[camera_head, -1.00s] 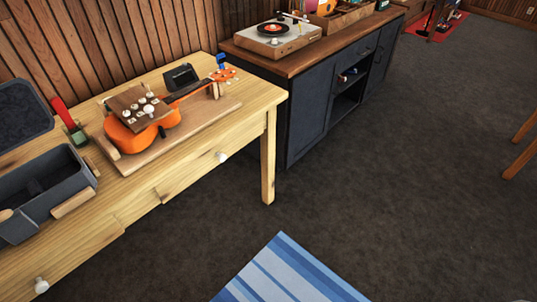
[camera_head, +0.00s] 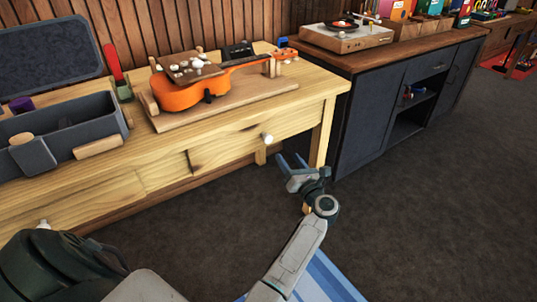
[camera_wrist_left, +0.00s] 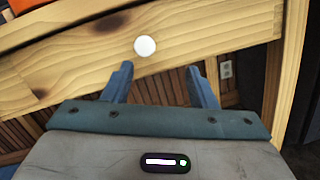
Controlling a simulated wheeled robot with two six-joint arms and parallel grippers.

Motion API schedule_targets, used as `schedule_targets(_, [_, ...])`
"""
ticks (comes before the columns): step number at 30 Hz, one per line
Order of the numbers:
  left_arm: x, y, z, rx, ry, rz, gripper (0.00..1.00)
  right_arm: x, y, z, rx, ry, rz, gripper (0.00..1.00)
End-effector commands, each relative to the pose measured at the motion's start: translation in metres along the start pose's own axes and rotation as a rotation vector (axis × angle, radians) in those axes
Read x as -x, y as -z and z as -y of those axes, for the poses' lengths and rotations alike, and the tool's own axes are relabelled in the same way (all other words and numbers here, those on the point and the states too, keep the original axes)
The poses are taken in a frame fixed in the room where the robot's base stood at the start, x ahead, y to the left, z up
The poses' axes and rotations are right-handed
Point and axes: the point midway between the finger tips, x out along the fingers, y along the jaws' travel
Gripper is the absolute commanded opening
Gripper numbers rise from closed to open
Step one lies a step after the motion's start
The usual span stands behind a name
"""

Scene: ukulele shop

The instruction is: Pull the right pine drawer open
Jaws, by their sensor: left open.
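The right pine drawer (camera_head: 222,143) is in the front of the pine table and looks shut. Its round white knob (camera_head: 268,138) stands out near the drawer's right part. My left gripper (camera_head: 292,161) is open and empty, a little in front of the table and to the right of and below the knob. In the left wrist view the knob (camera_wrist_left: 145,46) is ahead of the open fingers (camera_wrist_left: 160,75), slightly left of the middle between them, and apart from them. My right gripper does not show.
An orange ukulele (camera_head: 180,95) lies on a wooden board on the pine table (camera_head: 322,82). A grey open case (camera_head: 75,135) is at the left. A dark cabinet (camera_head: 362,120) stands to the right. A blue striped rug (camera_head: 325,280) lies on the floor.

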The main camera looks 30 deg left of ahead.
Motion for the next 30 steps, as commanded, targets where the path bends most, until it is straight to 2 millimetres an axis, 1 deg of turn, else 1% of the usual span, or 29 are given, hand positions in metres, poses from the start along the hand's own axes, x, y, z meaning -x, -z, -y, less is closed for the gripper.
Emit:
schedule_targets(1, [-0.002, -0.002, -0.003, 0.108, -0.036, -0.043, 0.52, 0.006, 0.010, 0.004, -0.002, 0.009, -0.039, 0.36])
schedule_targets(3, [-0.003, -0.007, -0.008, 0.221, -0.070, -0.095, 0.52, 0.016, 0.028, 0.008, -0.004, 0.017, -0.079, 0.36])
schedule_targets(4, [-0.003, -0.009, -0.009, 0.257, -0.081, -0.112, 0.52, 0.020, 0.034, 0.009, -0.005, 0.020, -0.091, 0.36])
schedule_targets(6, [-0.004, -0.012, -0.012, 0.317, -0.100, -0.140, 0.52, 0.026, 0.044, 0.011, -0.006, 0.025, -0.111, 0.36])
schedule_targets(9, [-0.009, -0.014, -0.015, 0.352, -0.112, -0.157, 0.52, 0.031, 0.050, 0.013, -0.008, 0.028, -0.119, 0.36])
schedule_targets(11, [-0.015, -0.013, -0.016, 0.356, -0.113, -0.158, 0.52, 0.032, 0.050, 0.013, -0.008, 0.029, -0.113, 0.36])
schedule_targets(14, [-0.030, -0.012, -0.018, 0.353, -0.114, -0.156, 0.52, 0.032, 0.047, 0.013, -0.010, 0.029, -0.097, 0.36])
schedule_targets(21, [-0.076, -0.003, -0.021, 0.350, -0.112, -0.155, 0.52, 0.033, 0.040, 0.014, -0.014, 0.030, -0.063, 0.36])
schedule_targets(24, [-0.091, 0.000, -0.022, 0.350, -0.112, -0.156, 0.52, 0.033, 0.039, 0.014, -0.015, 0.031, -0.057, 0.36])
schedule_targets(27, [-0.102, 0.002, -0.022, 0.349, -0.111, -0.156, 0.52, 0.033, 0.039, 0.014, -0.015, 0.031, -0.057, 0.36])
schedule_targets(30, [-0.108, 0.004, -0.023, 0.349, -0.111, -0.157, 0.52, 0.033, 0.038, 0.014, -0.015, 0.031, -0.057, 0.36])
